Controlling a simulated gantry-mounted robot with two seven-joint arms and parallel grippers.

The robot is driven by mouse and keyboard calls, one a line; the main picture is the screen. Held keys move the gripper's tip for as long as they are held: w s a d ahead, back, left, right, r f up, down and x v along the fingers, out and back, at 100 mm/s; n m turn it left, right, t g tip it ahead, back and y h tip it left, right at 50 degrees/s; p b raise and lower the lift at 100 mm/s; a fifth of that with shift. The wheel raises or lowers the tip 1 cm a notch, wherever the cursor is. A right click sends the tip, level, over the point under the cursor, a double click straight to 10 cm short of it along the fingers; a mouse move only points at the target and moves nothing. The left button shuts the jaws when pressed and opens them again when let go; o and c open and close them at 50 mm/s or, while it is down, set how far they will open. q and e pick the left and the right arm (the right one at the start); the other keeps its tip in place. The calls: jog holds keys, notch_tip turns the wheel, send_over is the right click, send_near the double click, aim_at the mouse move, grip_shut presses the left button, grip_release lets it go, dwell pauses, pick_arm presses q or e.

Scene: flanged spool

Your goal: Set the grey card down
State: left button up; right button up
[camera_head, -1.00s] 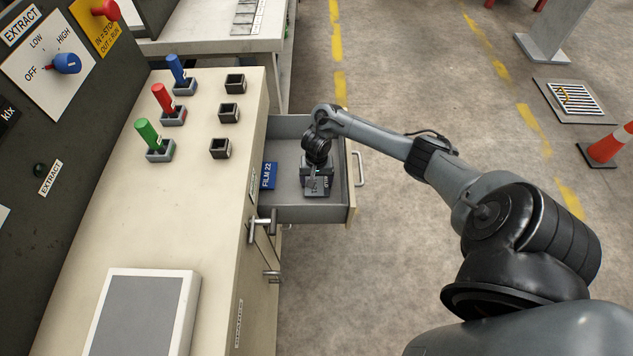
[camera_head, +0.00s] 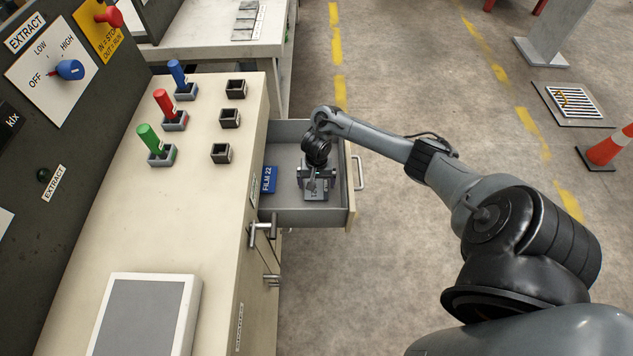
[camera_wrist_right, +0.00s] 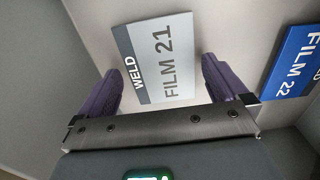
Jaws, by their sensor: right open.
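The grey card (camera_wrist_right: 160,62), marked WELD FILM 21, lies on the drawer floor in the right wrist view. It also shows partly under the gripper in the head view (camera_head: 316,194). My right gripper (camera_wrist_right: 160,70) is open, with one dark finger on either side of the card's near part and gaps between them. In the head view the right gripper (camera_head: 318,178) points down into the open drawer (camera_head: 287,212). My left gripper is not in view.
A blue FILM 22 card (camera_head: 269,179) is in the drawer's left side, close by in the wrist view. The drawer walls surround the gripper. The cream cabinet top (camera_head: 190,220) holds coloured pegs in sockets and several empty sockets. A drawer handle (camera_head: 358,172) sticks out on the right.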

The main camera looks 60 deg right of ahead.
aim_at(317, 186)
notch_tip(317, 186, up, 11)
jog(key=p, duration=0.8)
jog(key=shift+f, duration=0.15)
